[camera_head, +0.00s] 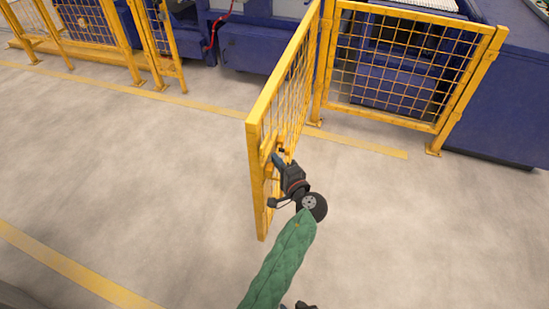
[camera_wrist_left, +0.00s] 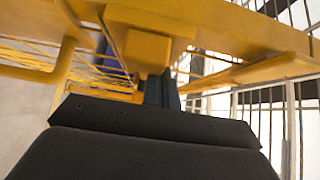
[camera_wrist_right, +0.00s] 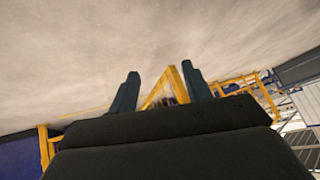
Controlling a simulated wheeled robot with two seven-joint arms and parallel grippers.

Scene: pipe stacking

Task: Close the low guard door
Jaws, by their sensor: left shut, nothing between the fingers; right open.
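The low guard door (camera_head: 254,150) is a yellow frame with wire mesh. In the head view it stands open, swung out towards me from the post beside the fence panel. My left gripper (camera_head: 277,158) is at the door's free end, by a yellow bracket on its right side. The left fingers are shut with nothing between them. In the left wrist view a yellow block (camera_wrist_left: 147,48) and the door's bars are close to the fingers (camera_wrist_left: 165,90); contact is unclear. My right gripper (camera_wrist_right: 160,85) is open and empty, with both fingertips apart in its wrist view.
A fixed yellow mesh panel (camera_head: 405,70) stands right of the door's post, before a blue machine (camera_head: 500,110). More yellow fencing (camera_head: 85,25) stands at the upper left. Yellow floor lines (camera_head: 75,275) cross the grey floor (camera_head: 130,180), which is clear left of the door.

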